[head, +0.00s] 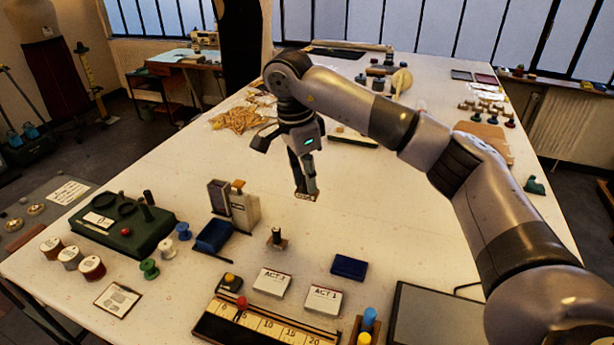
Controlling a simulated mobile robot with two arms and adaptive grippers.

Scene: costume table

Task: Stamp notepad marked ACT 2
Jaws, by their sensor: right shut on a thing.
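Two white notepads lie near the front of the table. The right one (323,299) reads ACT 1; the left one (272,282) has small print that seems to read ACT 2. My right gripper (305,178) is shut on a small stamp (306,196) with a labelled base, held in the air above the table, behind the notepads. Its fingers hide most of the stamp's handle. Another stamp (277,238) stands upright behind the left notepad. A flat dark blue pad (348,267) lies behind the ACT 1 notepad. My left gripper is not in view.
A ruler board with a red knob (242,302) lies in front of the notepads. A blue box (214,236), upright holders (244,211), a green case (122,228) and thread spools (92,267) stand left. A dark flat panel (435,315) lies front right. The table's middle is clear.

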